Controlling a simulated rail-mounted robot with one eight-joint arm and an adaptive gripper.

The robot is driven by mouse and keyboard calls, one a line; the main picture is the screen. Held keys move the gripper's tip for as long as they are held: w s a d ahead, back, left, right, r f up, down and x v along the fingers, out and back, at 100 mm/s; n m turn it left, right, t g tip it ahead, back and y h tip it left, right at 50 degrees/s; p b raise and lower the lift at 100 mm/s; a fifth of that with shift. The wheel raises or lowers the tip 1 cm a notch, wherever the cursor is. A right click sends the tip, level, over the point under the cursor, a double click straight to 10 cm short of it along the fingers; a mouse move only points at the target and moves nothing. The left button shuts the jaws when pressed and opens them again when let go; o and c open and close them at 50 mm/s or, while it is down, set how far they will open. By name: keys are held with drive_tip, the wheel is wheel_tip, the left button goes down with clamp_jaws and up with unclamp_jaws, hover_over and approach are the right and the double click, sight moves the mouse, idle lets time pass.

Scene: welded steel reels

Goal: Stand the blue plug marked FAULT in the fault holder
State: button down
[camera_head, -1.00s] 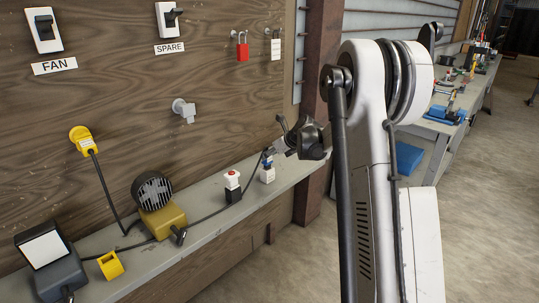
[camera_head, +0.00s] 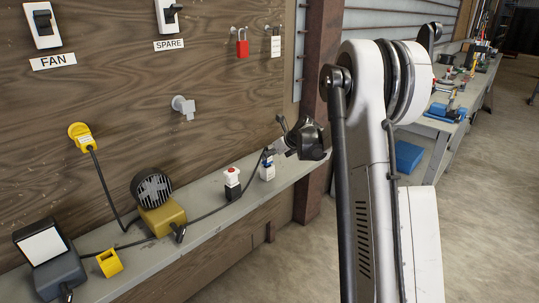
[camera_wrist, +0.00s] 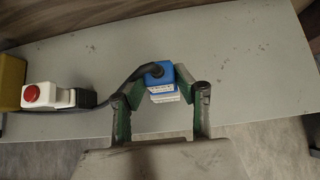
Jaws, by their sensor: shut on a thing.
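The blue plug (camera_wrist: 159,73) sits between the two fingers of my gripper (camera_wrist: 162,88) in the wrist view, a dark cable curving from its top to the left. A white printed label shows on its near side, too small to read. In the head view the blue plug (camera_head: 267,161) is at the right part of the shelf, with a white part below it. My gripper (camera_head: 284,145) is shut on it, partly hidden by my wrist. I cannot tell whether the plug touches the shelf. No holder can be identified by a readable FAULT mark.
A red-topped white and black unit (camera_head: 232,184) stands left of the plug on the narrow grey shelf (camera_head: 205,208). Farther left are a yellow fan unit (camera_head: 164,219), an open yellow block (camera_head: 110,263) and a grey lamp (camera_head: 55,275). The wooden wall rises behind.

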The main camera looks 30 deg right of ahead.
drive_tip(key=shift+f+b, duration=0.4)
drive_tip(key=shift+f, duration=0.15)
drive_tip(key=c, duration=1.2)
unclamp_jaws()
drive_tip(key=shift+c, duration=0.2)
drive_tip(key=shift+r+p, duration=2.15)
drive_tip(key=shift+r, duration=2.35)
drive_tip(key=shift+a, duration=0.1)
